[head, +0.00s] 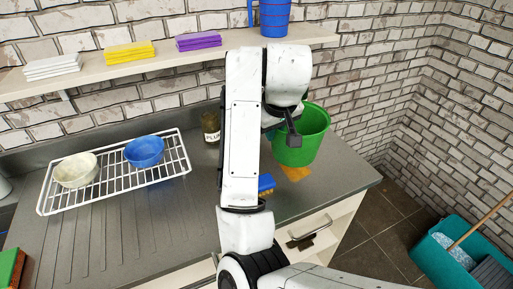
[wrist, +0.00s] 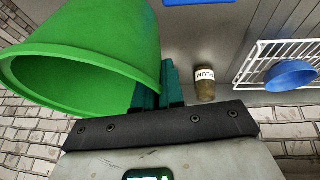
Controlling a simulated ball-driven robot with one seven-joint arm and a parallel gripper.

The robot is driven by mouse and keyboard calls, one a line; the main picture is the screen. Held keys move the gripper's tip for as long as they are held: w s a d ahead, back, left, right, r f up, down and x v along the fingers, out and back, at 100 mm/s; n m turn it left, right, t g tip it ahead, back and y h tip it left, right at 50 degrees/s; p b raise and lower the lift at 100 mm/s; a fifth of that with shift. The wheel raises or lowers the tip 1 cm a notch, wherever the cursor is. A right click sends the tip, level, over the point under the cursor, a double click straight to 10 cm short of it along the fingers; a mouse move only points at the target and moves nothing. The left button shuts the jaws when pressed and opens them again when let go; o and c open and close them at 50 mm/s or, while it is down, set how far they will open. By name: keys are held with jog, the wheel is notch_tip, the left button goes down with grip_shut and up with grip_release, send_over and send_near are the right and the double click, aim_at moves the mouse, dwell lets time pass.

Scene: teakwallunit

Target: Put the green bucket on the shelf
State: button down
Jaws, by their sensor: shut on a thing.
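The green bucket (head: 301,136) hangs in my gripper (head: 281,133), over the right end of the grey counter and below the shelf. In the wrist view the bucket (wrist: 95,50) fills the upper left, with its open mouth facing the camera's lower left. The teal fingers of my gripper (wrist: 165,85) are closed at the bucket's edge; the exact grip point is partly hidden. The shelf (head: 130,68) runs along the brick wall at the upper left. Its right part, beside the blue jug, shows bare board.
White, yellow and purple stacks (head: 129,54) and a blue jug (head: 273,18) stand on the shelf. On the counter are a wire rack (head: 178,171) with two bowls, a plum jar (head: 211,127), a blue brush (head: 266,184) and an orange cloth (head: 296,172). A teal mop bucket (head: 440,262) stands on the floor.

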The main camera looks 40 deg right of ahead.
jog(key=w+f, duration=0.3)
jog(key=w+d+f+p, duration=0.1)
jog(key=w+f, duration=0.2)
jog(key=f, duration=0.1)
jog(key=w+f+p, duration=0.1)
jog(key=w+f, duration=0.2)
jog(key=f, duration=0.1)
jog(key=shift+d, duration=0.3)
jog(key=c, duration=1.2)
grip_release()
jog(key=shift+f, duration=0.1)
jog(key=shift+c, duration=0.2)
